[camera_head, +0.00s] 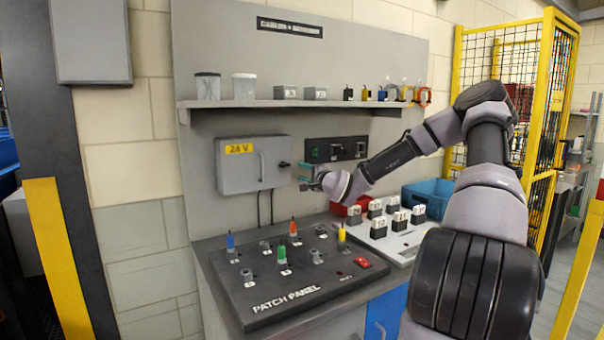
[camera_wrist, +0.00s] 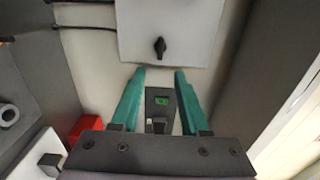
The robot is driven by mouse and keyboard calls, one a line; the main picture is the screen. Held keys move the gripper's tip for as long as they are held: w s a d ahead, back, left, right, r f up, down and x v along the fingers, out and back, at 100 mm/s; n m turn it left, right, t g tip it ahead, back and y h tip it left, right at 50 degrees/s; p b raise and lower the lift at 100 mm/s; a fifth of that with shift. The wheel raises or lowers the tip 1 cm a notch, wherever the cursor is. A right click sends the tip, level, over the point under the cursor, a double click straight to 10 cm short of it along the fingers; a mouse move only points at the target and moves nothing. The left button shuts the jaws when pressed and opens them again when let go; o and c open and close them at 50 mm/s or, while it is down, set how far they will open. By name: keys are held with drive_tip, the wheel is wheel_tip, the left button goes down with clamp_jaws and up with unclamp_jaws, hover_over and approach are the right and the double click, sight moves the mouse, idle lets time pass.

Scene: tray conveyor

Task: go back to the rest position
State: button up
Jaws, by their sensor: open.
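My gripper (camera_head: 306,177) is raised above the bench, in front of the back panel and just right of the grey 24 V box (camera_head: 240,176). In the wrist view its two teal fingers (camera_wrist: 159,76) are apart with nothing between them. Beyond the fingers, the wrist view shows the box with its black rotary knob (camera_wrist: 160,47) and a dark switch unit with a green display (camera_wrist: 162,100). In the head view this dark switch unit (camera_head: 336,150) sits on the back panel behind my arm.
The patch panel (camera_head: 290,299) with several coloured plugs lies on the bench. A white block (camera_head: 400,240) with several black-and-white modules stands to its right, near a blue bin (camera_head: 428,194) and a red bin. A shelf (camera_head: 290,103) with jars and small parts runs above.

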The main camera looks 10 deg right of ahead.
drive_tip(key=shift+a, duration=0.1)
drive_tip(key=s+a+f+n+g+h, duration=0.1)
drive_tip(key=s+a+f+n+g, duration=0.2)
drive_tip(key=s+n+g, duration=0.5)
drive_tip(key=s+d+r+h, duration=0.1)
drive_tip(key=s+r, duration=0.5)
drive_tip(key=s, duration=0.5)
drive_tip(key=s+d+r+n+g, duration=0.1)
drive_tip(key=s+r, duration=0.5)
drive_tip(key=s, duration=0.6)
drive_tip(key=s+d+r+n+g+h, duration=0.1)
drive_tip(key=s+d+r, duration=0.2)
drive_tip(key=s, duration=0.8)
wheel_tip(320, 180, up, 3)
drive_tip(key=shift+s+f+h, duration=0.1)
drive_tip(key=shift+s+h, duration=0.15)
drive_tip(key=shift+h, duration=0.05)
